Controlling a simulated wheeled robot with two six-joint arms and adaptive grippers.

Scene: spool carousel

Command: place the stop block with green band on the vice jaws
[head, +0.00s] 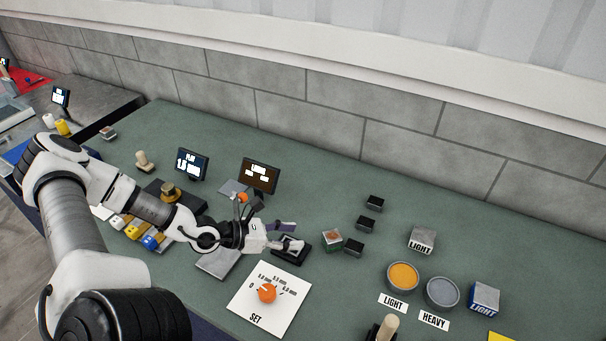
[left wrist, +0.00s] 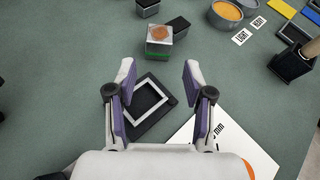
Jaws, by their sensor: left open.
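The stop block (head: 331,240) is a small grey block with a copper-coloured round patch on top. Its green band shows in the left wrist view (left wrist: 158,47). It stands on the green bench, ahead of my left gripper (head: 287,236) and apart from it. The left gripper is open and empty, with its purple-padded fingers (left wrist: 158,82) spread above a flat black fixture (left wrist: 147,108) with a white square outline. In the head view this fixture (head: 304,250) is partly covered by the gripper. I cannot tell for sure which thing is the vice jaws.
A white SET card with an orange knob (head: 267,293) lies in front of the gripper. Orange (head: 403,276) and grey (head: 442,292) round dishes stand at the right. Two small screens (head: 259,176) stand behind.

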